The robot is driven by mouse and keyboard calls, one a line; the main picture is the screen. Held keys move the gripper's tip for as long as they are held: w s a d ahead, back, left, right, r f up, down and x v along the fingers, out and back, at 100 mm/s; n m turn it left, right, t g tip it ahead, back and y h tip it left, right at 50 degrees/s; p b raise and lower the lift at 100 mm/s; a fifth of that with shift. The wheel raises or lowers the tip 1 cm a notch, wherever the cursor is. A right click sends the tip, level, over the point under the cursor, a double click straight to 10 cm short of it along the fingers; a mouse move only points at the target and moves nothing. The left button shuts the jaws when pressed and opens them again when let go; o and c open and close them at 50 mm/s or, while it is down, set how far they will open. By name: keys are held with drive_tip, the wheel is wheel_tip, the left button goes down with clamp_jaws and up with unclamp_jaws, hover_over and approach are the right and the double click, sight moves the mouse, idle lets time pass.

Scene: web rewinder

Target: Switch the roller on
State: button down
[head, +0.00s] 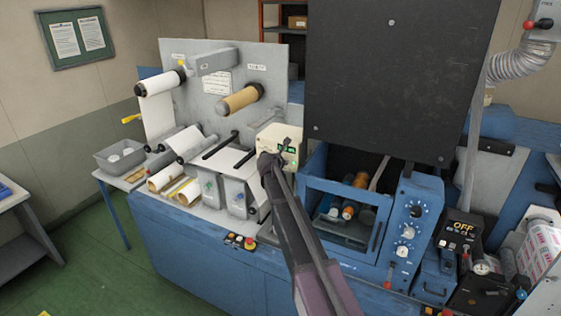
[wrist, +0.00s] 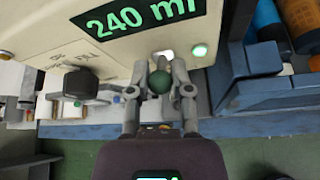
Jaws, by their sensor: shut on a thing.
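A cream control box (head: 290,135) stands on the blue machine, left of the dark upright panel. Its display reads "240 m" plus a partly cut-off mark in the wrist view (wrist: 140,18). A round green lamp (wrist: 199,50) on the box face is lit. My gripper (wrist: 160,84) has its two fingers closed around a dark green ball knob (wrist: 160,82), just in front of a bright slot in the box face. In the head view my gripper (head: 268,160) covers the knob and part of the box. Behind are a white roller (head: 163,82) and a tan roll (head: 240,99).
A black panel (head: 400,70) rises right of my arm above a blue open bay (head: 330,195). A blue dial panel (head: 412,225) and a box marked "OFF" (head: 460,228) stand farther right. Red and yellow buttons (head: 240,241) sit on the front edge.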

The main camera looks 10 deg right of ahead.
drive_tip(key=shift+w, duration=0.1)
drive_tip(key=c, duration=0.5)
unclamp_jaws()
drive_tip(key=shift+s+a+f+m+g+y+b, duration=0.2)
drive_tip(key=shift+s+f+m+g+y+b, duration=1.25)
drive_tip(key=shift+s+f+m+b, duration=4.8)
drive_tip(key=shift+s+a+f+m+g+y+b, duration=0.15)
drive_tip(key=shift+s+f+m+g+y+b, duration=1.1)
drive_tip(key=shift+s+f, duration=5.7)
drive_tip(key=shift+s+a+f+m+g+y+b, duration=0.3)
drive_tip(key=shift+s+f+m+g+b, duration=3)
drive_tip(key=shift+s+m, duration=4.5)
drive_tip(key=s+n+t+b, duration=0.1)
drive_tip(key=s+n, duration=0.3)
drive_tip(key=shift+d+f, duration=0.1)
drive_tip(key=shift+f, duration=0.05)
